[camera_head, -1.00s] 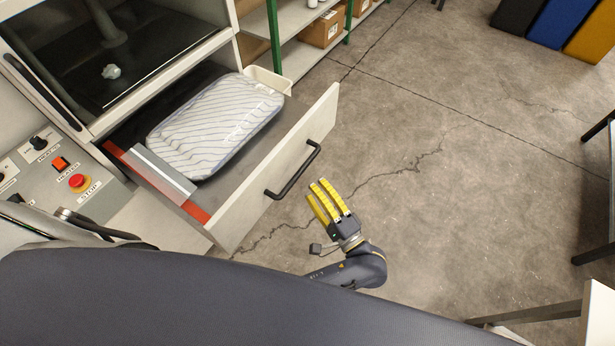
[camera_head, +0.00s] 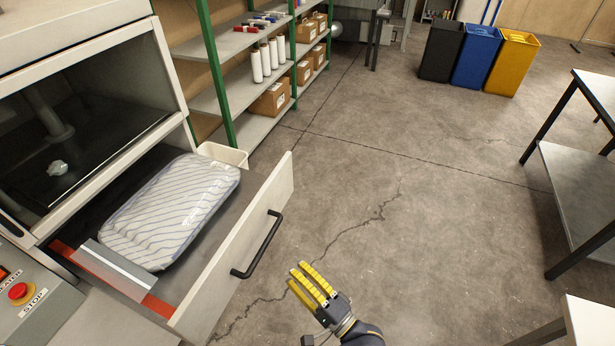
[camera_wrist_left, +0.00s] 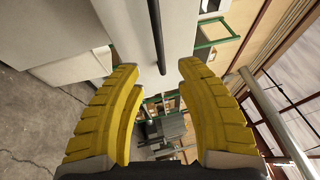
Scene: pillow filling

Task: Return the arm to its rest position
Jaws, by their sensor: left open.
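My left gripper (camera_head: 312,283) has yellow ribbed fingers and shows at the bottom middle of the head view, over the floor to the right of the open drawer. It is open and empty. In the left wrist view its fingers (camera_wrist_left: 158,85) stand wide apart with nothing between them. The drawer's front (camera_head: 240,255) and black handle (camera_head: 259,245) are to the left of the gripper, apart from it in the head view. A striped white pillow (camera_head: 172,208) lies flat in the drawer. My right gripper is not in view.
A machine with a dark chamber (camera_head: 85,130) and a red stop button (camera_head: 18,291) stands at the left. Green-posted shelves (camera_head: 232,100) hold boxes and white rolls. Bins (camera_head: 476,55) stand at the back right, a table (camera_head: 580,185) at the right. The middle floor is clear.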

